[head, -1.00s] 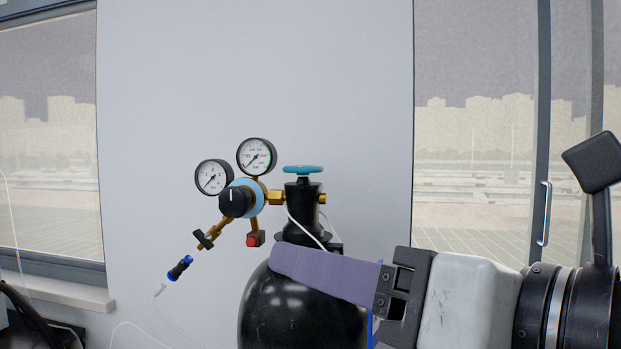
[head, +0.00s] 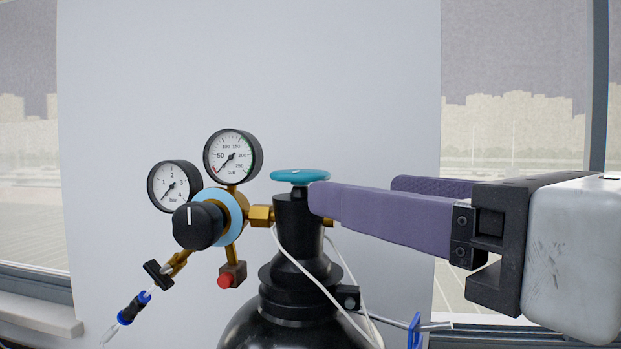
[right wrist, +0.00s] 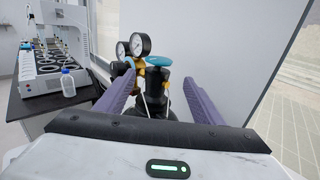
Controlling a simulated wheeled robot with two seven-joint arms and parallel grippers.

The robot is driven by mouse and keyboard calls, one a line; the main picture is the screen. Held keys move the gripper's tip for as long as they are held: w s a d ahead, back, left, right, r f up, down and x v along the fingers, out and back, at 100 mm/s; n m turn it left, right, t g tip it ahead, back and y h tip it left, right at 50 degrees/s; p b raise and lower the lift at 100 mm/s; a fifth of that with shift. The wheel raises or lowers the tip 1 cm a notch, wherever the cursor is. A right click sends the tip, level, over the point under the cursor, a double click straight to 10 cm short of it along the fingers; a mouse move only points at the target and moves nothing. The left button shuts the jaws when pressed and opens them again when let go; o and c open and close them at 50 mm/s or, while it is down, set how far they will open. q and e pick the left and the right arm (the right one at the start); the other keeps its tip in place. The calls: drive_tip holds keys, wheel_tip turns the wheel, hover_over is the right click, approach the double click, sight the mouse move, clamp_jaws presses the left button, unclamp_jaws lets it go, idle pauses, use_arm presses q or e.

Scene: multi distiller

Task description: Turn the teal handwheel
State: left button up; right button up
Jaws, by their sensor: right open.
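The teal handwheel (head: 300,176) sits on top of the black valve body of a gas cylinder (head: 285,330), in the middle of the head view. It also shows in the right wrist view (right wrist: 159,61), ahead of and between my fingertips. My right gripper (head: 354,191) comes in from the right in the head view, purple fingers apart and empty. Its near fingertip appears just below and right of the wheel's rim; I cannot tell whether it touches. In the right wrist view my right gripper (right wrist: 158,80) has one finger on each side of the valve. My left gripper is not in view.
Two pressure gauges (head: 233,157) and a black regulator knob (head: 198,226) stand left of the handwheel. White tubing hangs around the cylinder neck. In the right wrist view, a bench with lab equipment (right wrist: 67,84) and a bottle stands at the left. Space above the wheel is clear.

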sight(313, 172)
drive_tip(key=p+x, duration=0.3)
drive_tip(key=x, duration=0.6)
drive_tip(key=shift+a+r, duration=0.1)
drive_tip(key=shift+a, duration=0.2)
drive_tip(key=shift+w, duration=0.2)
drive_tip(key=c, duration=0.9)
drive_tip(key=shift+o, duration=0.2)
drive_tip(key=shift+w+y+p, duration=0.1)
drive_tip(key=shift+y+p, duration=0.2)
